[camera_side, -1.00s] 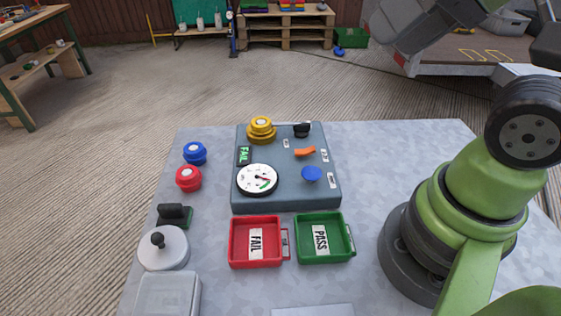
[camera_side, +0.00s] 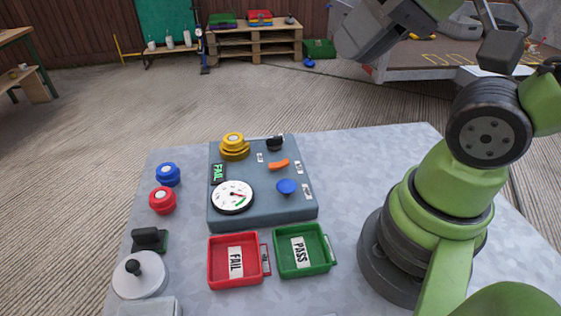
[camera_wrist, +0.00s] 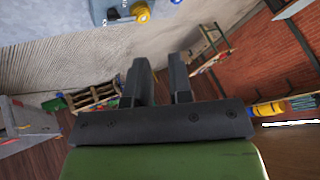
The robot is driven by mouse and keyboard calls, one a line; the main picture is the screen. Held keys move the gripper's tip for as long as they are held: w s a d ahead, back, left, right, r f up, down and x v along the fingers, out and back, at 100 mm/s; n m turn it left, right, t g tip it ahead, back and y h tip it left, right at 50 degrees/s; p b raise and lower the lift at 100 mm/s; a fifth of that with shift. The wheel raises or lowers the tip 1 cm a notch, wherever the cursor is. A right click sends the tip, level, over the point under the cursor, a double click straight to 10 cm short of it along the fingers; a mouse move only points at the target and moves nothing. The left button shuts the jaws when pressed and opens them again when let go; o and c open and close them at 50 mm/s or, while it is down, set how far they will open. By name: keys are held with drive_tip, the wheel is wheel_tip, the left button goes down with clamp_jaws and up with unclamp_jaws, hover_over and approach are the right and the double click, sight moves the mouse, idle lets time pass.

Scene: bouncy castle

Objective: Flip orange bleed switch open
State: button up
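The orange switch (camera_side: 279,165) is a small lever on the blue-grey panel box (camera_side: 262,209), between the black knob (camera_side: 275,144) and the blue mushroom-shaped knob (camera_side: 286,187). A round white gauge (camera_side: 232,196) and a green-lit FAIL display (camera_side: 218,173) are on the panel's left side. My gripper is high above and behind the panel at the top of the side view, partly cut off by the picture edge. In the wrist view my gripper (camera_wrist: 159,62) has its two dark fingers apart with nothing between them. The orange switch is not discernible there.
A yellow stacked fitting (camera_side: 234,147) stands at the panel's back left. Blue (camera_side: 168,174) and red (camera_side: 162,200) fittings and a lidded pot (camera_side: 140,277) are on the left. Red FAIL (camera_side: 212,262) and green PASS (camera_side: 304,271) trays lie in front.

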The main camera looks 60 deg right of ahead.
drive_tip(key=shift+w+r+n, duration=0.1)
drive_tip(key=shift+w+n, duration=0.1)
drive_tip(key=shift+n, duration=0.2)
clamp_jaws()
drive_tip(key=w+d+f+n+g+h, duration=0.15)
drive_tip(key=w+n+g, duration=0.45)
drive_tip(key=w+n, duration=0.65)
drive_tip(key=w+f+n+g+h, duration=0.4)
drive_tip(key=f+n, duration=0.7)
drive_tip(key=n, duration=0.6)
drive_tip(key=shift+w+n+g, duration=0.35)
drive_tip(key=shift+w+g, duration=0.05)
drive_tip(key=shift+w, duration=0.4)
drive_tip(key=shift+d+f, duration=0.1)
drive_tip(key=shift+f, duration=0.05)
approach(293, 166)
drive_tip(key=x, duration=0.5)
